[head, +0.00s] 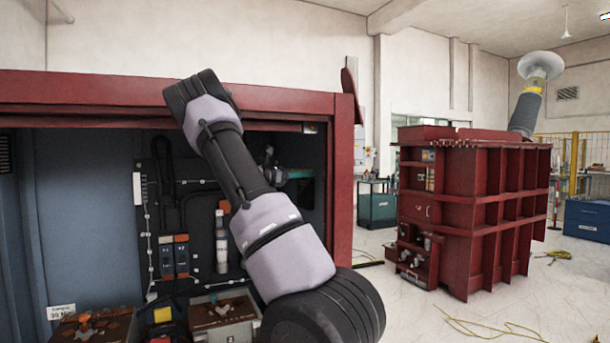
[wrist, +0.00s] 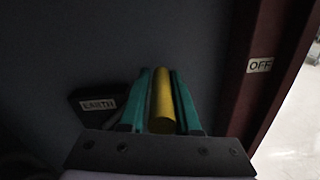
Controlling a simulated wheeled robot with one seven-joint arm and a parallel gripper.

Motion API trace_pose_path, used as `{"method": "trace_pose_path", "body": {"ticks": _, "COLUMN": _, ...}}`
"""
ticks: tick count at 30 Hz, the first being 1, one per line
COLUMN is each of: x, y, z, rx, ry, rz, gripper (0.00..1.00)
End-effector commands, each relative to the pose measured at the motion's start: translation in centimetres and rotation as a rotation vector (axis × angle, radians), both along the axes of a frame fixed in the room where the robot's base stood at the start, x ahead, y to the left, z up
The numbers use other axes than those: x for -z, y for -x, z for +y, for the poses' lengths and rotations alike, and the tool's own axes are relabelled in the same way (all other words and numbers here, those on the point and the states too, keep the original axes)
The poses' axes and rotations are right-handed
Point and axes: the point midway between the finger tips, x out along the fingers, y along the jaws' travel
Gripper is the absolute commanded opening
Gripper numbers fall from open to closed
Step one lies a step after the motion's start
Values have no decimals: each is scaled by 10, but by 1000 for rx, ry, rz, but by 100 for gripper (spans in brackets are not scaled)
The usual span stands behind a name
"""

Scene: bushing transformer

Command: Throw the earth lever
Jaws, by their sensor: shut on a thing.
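The earth lever shows in the wrist view as a yellow bar (wrist: 162,108) between the two green fingers of my gripper (wrist: 161,76). The fingers lie along both sides of the bar and are shut on it. A dark plate with an EARTH label (wrist: 98,104) is just left of the fingers. In the head view my arm reaches into the open red cabinet (head: 343,180), and the lever cannot be made out there.
An OFF label (wrist: 260,65) is on the red cabinet frame to the right of my gripper. Inside the cabinet are a white-and-orange cylinder (head: 221,245), blue switch units (head: 173,256) and cables. A large red transformer (head: 480,210) stands apart at right.

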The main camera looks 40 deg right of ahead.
Motion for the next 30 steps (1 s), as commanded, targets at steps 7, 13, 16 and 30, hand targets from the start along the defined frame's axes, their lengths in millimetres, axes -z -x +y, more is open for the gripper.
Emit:
{"method": "trace_pose_path", "body": {"ticks": 7, "x": 1, "y": 1, "z": 0, "rx": 3, "ry": -2, "rz": 1, "gripper": 0}}
{"method": "trace_pose_path", "body": {"ticks": 13, "x": 1, "y": 1, "z": 0, "rx": 3, "ry": -2, "rz": 1, "gripper": 0}}
{"method": "trace_pose_path", "body": {"ticks": 16, "x": 1, "y": 1, "z": 0, "rx": 3, "ry": -2, "rz": 2, "gripper": 0}}
{"method": "trace_pose_path", "body": {"ticks": 30, "x": 9, "y": 5, "z": 1, "rx": 4, "ry": 12, "rz": -59, "gripper": 0}}
